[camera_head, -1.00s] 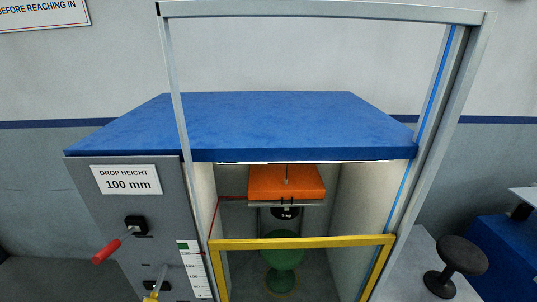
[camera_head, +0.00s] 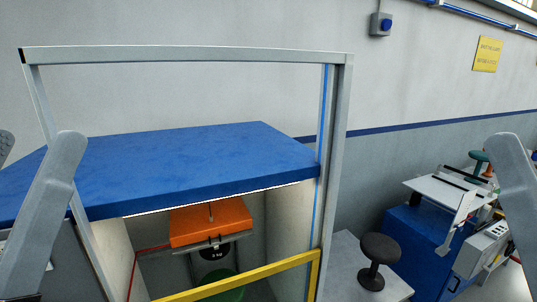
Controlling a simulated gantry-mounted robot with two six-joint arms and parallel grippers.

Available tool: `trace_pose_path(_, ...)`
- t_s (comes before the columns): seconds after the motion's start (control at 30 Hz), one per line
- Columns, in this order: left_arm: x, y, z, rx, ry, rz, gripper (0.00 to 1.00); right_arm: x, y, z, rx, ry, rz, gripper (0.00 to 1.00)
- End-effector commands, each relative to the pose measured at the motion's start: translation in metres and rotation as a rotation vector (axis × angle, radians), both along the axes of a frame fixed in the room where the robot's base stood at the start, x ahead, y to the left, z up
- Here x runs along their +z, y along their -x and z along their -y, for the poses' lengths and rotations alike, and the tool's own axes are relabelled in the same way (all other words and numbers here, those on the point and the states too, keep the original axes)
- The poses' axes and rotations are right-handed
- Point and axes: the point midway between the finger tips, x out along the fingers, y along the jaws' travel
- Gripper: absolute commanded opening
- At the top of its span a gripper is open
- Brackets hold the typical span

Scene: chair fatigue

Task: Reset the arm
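Part of my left arm (camera_head: 45,210) rises in front of the drop machine at the left. Part of my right arm (camera_head: 517,190) shows at the right edge. Both are cut off by the frame, and neither gripper is in view. The drop machine has a blue top (camera_head: 190,165) and, under it, an orange block (camera_head: 211,221) over a dark weight marked 3 kg (camera_head: 215,252). A green round seat (camera_head: 228,288) is partly hidden behind the yellow bar (camera_head: 250,276).
A grey metal frame (camera_head: 336,160) stands around the machine. A black stool (camera_head: 380,250) is on a grey surface to its right. Farther right is a blue cabinet (camera_head: 405,228) with a white plate device (camera_head: 452,193). A yellow sign (camera_head: 487,54) hangs on the wall.

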Motion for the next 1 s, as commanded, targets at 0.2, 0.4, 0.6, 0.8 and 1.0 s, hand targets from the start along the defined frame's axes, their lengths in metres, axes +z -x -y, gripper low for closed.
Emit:
trace_pose_path(0.2,0.088,0.003,-0.002,0.005,0.005,0.017,0.73,0.086,0.001,0.0,0.0,0.0,0.002,0.73)
trace_pose_path(0.4,0.174,0.003,-0.002,0.006,0.005,0.017,0.73,0.172,0.0,0.0,0.0,0.0,0.001,0.73)
trace_pose_path(0.6,0.25,0.003,-0.002,0.006,0.005,0.017,0.73,0.249,0.001,0.0,0.0,0.0,0.002,0.73)
trace_pose_path(0.8,0.267,0.003,-0.002,0.006,0.005,0.017,0.73,0.266,0.0,0.0,0.0,0.0,0.001,0.73)
trace_pose_path(1.0,0.251,0.003,-0.002,0.007,0.006,0.017,0.73,0.249,0.0,0.0,0.0,0.0,0.0,0.73)
